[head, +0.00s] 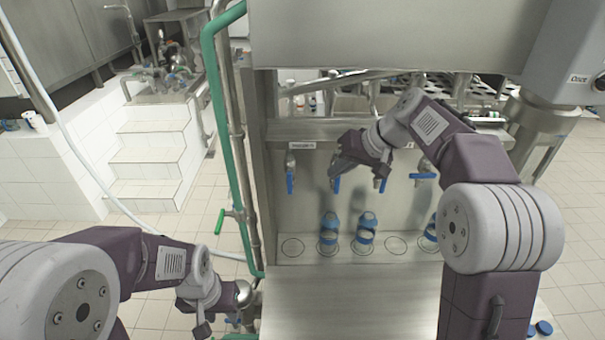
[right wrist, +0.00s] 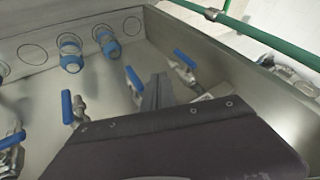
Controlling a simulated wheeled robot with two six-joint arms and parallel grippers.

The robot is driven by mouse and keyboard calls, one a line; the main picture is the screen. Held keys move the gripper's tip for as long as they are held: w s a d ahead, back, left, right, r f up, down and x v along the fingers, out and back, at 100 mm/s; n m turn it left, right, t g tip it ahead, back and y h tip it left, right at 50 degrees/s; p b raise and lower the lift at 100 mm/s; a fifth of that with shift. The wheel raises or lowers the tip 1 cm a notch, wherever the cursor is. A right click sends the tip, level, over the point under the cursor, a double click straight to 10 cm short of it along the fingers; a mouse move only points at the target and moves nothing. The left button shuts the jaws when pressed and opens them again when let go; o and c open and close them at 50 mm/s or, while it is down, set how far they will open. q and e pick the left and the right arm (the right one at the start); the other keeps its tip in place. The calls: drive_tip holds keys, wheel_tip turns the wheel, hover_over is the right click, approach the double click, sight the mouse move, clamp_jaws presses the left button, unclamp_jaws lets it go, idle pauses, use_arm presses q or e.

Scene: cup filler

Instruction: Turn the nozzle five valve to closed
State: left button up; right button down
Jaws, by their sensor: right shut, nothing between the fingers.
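A row of nozzle valves with blue handles is on the steel back panel. In the head view the handles of the left valve (head: 290,182), second valve (head: 336,184) and third valve (head: 381,184) hang down; the fourth handle (head: 424,176) lies sideways. A fifth valve is not visible; my right arm covers the panel's right end. The number labels are unreadable. My right gripper (head: 344,166) is shut and empty at the second valve. In the right wrist view its fingers (right wrist: 156,92) are beside the second handle (right wrist: 134,77); contact is unclear. My left gripper (head: 205,328) is low at left, its jaws unclear.
Blue-topped cups (head: 329,232) stand on the second, third and fifth marked circles of the steel shelf (head: 300,259). A green pipe (head: 226,130) runs up the left side. Tiled steps (head: 150,155) stand behind left. Blue caps (head: 544,328) lie at lower right.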

sight(290, 183)
drive_tip(key=w+a+f+p, duration=0.4)
drive_tip(key=a+f+p, duration=0.1)
drive_tip(key=a+f, duration=0.3)
drive_tip(key=shift+a+f+p, duration=0.15)
drive_tip(key=shift+a+p, duration=0.15)
drive_tip(key=shift+f, duration=0.1)
drive_tip(key=shift+b, duration=0.4)
drive_tip(key=shift+a+f+b, duration=0.15)
drive_tip(key=shift+f+b, duration=0.15)
drive_tip(key=shift+b, duration=0.45)
